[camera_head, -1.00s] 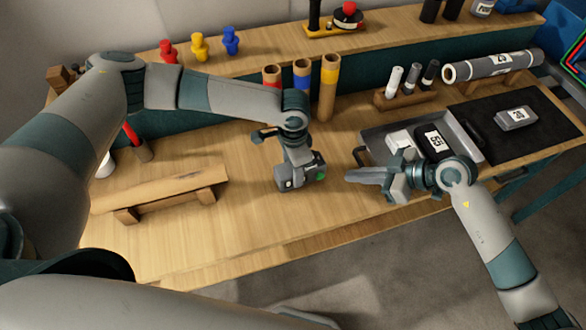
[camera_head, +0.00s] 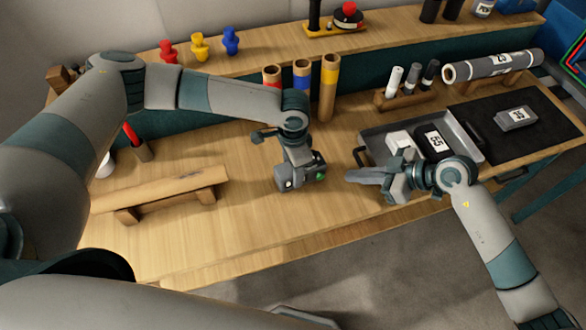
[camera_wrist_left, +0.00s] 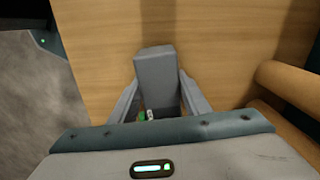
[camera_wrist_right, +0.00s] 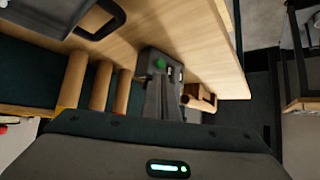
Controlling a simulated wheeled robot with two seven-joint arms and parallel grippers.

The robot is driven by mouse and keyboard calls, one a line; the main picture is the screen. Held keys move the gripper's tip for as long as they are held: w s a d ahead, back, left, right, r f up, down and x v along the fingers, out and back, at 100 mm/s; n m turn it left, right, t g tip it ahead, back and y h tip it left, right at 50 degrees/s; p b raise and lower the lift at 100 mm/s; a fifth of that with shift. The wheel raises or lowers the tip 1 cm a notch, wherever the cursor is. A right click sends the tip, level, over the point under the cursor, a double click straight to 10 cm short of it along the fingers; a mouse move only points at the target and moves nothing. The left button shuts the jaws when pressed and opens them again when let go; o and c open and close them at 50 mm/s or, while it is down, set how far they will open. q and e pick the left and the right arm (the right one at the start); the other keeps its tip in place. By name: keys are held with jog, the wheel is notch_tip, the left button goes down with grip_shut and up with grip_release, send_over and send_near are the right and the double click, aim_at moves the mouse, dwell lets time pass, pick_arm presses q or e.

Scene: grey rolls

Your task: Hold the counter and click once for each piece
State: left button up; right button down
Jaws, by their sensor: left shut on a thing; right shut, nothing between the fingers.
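The counter (camera_head: 302,180) is a small grey box with a green button. My left gripper (camera_head: 289,183) is shut on it and holds it near the front of the bench. In the left wrist view the grey counter (camera_wrist_left: 155,72) sits between the fingers. My right gripper (camera_head: 352,178) is shut and empty, pointing left at the counter with a small gap between. In the right wrist view the green button (camera_wrist_right: 160,63) shows just beyond the right fingertips. A grey labelled block (camera_head: 514,119) lies on the black mat (camera_head: 475,112); its label is too small to read surely.
A metal tray (camera_head: 378,133) holds a white piece and a dark labelled piece (camera_head: 433,139), partly behind my right gripper. A grey roll (camera_head: 495,65) rests on a stand behind. A wooden rest (camera_head: 165,188) stands at left, with coloured-banded tubes (camera_head: 328,88) behind the counter.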

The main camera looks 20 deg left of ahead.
dwell(0.7)
jog(key=s+a+r+m+t+y, duration=0.2)
jog(key=s+a+r+t+y, duration=0.4)
jog(key=a, duration=0.4)
jog(key=w+d+f+m+t+h, duration=0.2)
jog(key=d+f+m+t+h, duration=0.25)
jog(key=m+t+h, duration=0.4)
jog(key=s+d+f+m+g+h, duration=0.1)
jog(key=f+h, duration=0.1)
jog(key=s+d+f+m+g+h, duration=0.1)
jog(key=s+f+g+h, duration=0.1)
jog(key=f, duration=0.1)
jog(key=s+d+f+m+g+h, duration=0.1)
jog(key=f+g+h, duration=0.1)
jog(key=shift+s+d+f+g, duration=0.2)
jog(key=shift+s+d+g, duration=0.05)
jog(key=shift+s+d, duration=0.15)
jog(key=shift+s+d+f+m+g, duration=0.2)
jog(key=shift+s+f+m+g, duration=0.1)
jog(key=shift+s+f, duration=0.1)
jog(key=shift+w, duration=0.15)
